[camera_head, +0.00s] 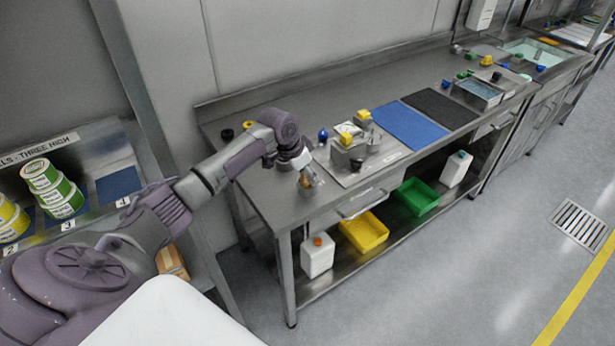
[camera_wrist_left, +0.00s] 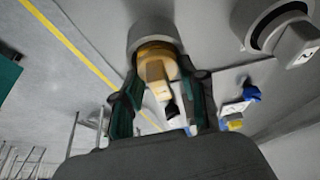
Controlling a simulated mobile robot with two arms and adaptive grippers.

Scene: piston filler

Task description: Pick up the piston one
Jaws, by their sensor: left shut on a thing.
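My left gripper (camera_head: 308,179) is above the front left part of the steel bench. In the left wrist view its two dark fingers (camera_wrist_left: 162,88) are closed on a piston with a tan-yellow body (camera_wrist_left: 154,70) and a wide grey metal round end (camera_wrist_left: 150,32). In the head view the piston is small and mostly hidden by the gripper. I cannot tell whether it touches the bench top. My right gripper is in neither view.
A metal filler block with yellow parts (camera_head: 347,148) stands on a plate right of the gripper. A blue mat (camera_head: 409,126) and a dark mat (camera_head: 440,107) lie further right. Yellow (camera_head: 364,233) and green (camera_head: 416,197) bins sit on the lower shelf. Stacked tubs (camera_head: 55,190) stand left.

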